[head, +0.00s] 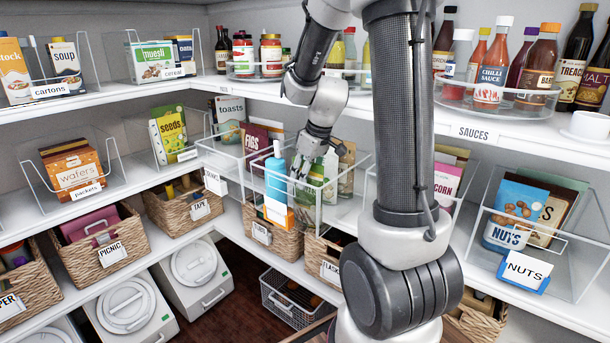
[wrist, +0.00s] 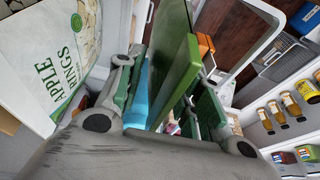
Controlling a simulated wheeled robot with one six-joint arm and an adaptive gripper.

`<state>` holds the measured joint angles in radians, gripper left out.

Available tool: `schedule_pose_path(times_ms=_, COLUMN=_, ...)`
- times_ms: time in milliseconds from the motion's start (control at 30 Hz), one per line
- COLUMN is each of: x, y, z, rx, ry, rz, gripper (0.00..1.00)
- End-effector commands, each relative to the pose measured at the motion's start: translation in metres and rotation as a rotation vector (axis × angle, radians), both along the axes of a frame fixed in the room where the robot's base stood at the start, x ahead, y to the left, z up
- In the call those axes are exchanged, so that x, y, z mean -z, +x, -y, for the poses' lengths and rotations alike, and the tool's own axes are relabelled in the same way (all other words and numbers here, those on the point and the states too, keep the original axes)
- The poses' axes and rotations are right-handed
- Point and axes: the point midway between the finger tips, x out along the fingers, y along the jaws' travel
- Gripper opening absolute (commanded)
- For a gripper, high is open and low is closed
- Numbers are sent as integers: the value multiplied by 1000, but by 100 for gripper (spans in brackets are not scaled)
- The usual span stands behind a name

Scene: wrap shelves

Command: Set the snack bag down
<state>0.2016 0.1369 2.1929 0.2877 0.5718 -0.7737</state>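My gripper (head: 305,168) is inside or just over a clear bin (head: 336,216) on the middle shelf. In the wrist view my gripper (wrist: 165,105) has its fingers spread wide. A thin green packet (wrist: 182,75) stands edge-on between them, with a visible gap to the left finger, so it does not look clamped. The green packet also shows in the head view (head: 317,184), partly hidden by the fingers. A white and green Apple Rings bag (wrist: 58,50) is left of the fingers. Which packet is the snack bag is not clear.
A blue bottle (head: 276,180) stands close left of my gripper. A figs packet (head: 256,140) is behind it. A nuts bag (head: 514,215) stands in a clear bin at right. The upper shelf with sauces (head: 490,70) overhangs. Wicker baskets (head: 272,238) sit below.

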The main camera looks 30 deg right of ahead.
Motion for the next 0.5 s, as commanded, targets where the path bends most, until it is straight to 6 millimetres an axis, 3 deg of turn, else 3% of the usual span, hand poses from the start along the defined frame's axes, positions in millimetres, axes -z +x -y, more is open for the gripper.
schedule_pose_path(times_ms=267, x=-7, y=-1, z=1, rx=-1, ry=0, rz=2, gripper=36)
schedule_pose_path(times_ms=500, x=-53, y=-13, z=6, rx=1, ry=-2, rz=7, gripper=36)
